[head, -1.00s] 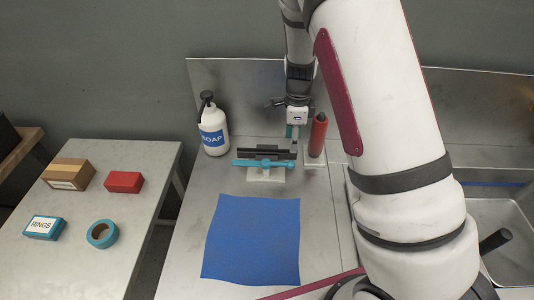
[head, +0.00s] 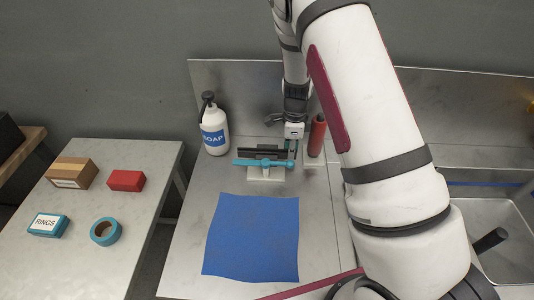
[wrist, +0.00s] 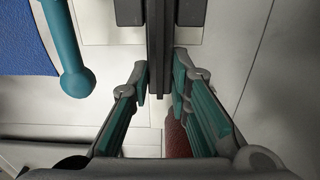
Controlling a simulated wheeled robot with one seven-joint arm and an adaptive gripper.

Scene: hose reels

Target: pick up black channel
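The black channel (head: 262,153) is a long dark bar lying level on a pale stand (head: 265,174), behind a teal bar (head: 258,162). In the wrist view the channel (wrist: 158,45) runs down from the top edge, and its near end lies between my fingertips. My gripper (head: 293,149) points down at the channel's right end. In the wrist view my gripper (wrist: 161,82) is open, with one finger on each side of the channel. A small gap shows on the right; whether the left finger touches is unclear.
A red cylinder (head: 317,136) stands close to the right of my gripper. A soap bottle (head: 214,130) stands to the left. A blue mat (head: 250,238) lies in front. The side table (head: 85,255) holds boxes and a teal ring. A sink is at right.

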